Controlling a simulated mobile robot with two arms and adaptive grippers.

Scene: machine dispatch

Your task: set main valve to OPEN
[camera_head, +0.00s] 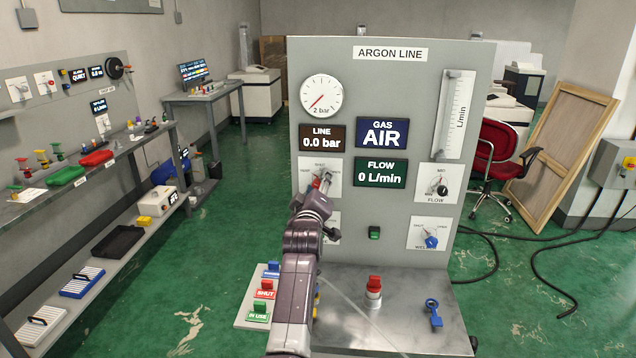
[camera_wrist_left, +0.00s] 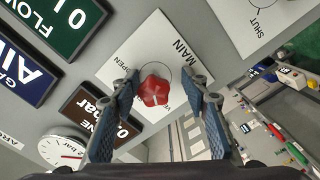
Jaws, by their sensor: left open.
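The wrist view shows the plate (camera_wrist_left: 160,45) with MAIN and OPEN lettering. Its red knob (camera_wrist_left: 154,91) sits inside a printed circle and carries a pale mark; its exact setting is unclear. My left gripper (camera_wrist_left: 167,85) is open, with one finger on each side of the knob. I cannot tell whether they touch it. In the head view the left gripper (camera_head: 321,188) is at the plate. My right gripper is not in view.
The panel has a gauge (camera_head: 321,96), a LINE display (camera_head: 323,137) reading 0.0 bar, a GAS display (camera_head: 381,133) reading AIR and a FLOW display (camera_head: 380,172) reading 0 L/min. A black flow knob (camera_head: 441,189) and a blue knob (camera_head: 431,241) sit right. Tags (camera_head: 264,290) lie below.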

